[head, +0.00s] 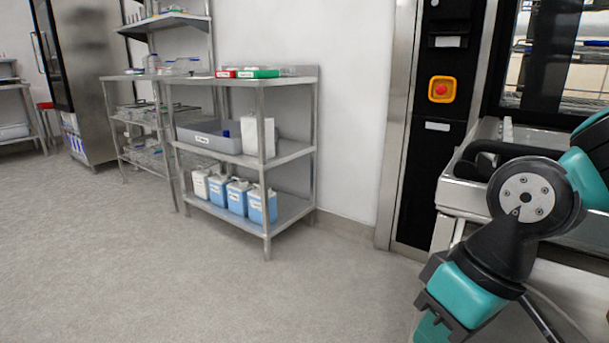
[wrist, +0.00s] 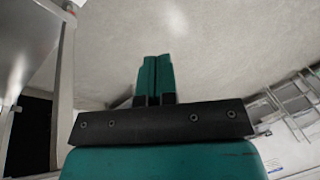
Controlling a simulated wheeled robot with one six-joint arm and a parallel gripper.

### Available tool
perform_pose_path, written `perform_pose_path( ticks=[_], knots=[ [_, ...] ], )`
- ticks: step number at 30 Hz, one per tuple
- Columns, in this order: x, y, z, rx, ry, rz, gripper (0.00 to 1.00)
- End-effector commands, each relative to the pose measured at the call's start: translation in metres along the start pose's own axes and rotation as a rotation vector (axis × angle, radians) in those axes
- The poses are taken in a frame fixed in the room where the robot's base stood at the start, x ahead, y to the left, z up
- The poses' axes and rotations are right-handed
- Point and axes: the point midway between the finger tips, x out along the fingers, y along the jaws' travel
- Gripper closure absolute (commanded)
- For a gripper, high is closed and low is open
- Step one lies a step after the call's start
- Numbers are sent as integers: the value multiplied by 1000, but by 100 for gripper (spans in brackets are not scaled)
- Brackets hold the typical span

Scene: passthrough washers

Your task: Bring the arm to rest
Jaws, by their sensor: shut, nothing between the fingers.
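My arm, teal and black, shows at the right of the head view, bent in front of the washer. In the wrist view my gripper (wrist: 155,80) shows its two teal fingers side by side, touching, with nothing between them. Pale floor lies beyond the fingertips. In the head view the gripper's fingers are not clearly seen; the arm's lower end runs out of the bottom of the frame.
The washer (head: 415,130) with a black panel and a red emergency button (head: 440,89) stands behind my arm. A steel shelf unit (head: 300,148) holding blue-filled canisters (head: 237,197) stands by the wall. Grey floor (head: 160,270) at the left front is clear.

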Motion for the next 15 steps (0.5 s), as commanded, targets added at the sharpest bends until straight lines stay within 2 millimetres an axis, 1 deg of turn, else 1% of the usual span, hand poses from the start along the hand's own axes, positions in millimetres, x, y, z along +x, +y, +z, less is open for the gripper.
perform_pose_path(
  ticks=[1,6,7,14,15],
  knots=[
    [-16,-10,8,-16,10,-2,100],
    [-45,-34,39,-66,17,-14,100],
    [-56,-37,35,-62,12,-15,100],
    [-107,-52,24,-60,11,-16,100],
    [-118,-55,22,-60,11,-16,100]
  ],
)
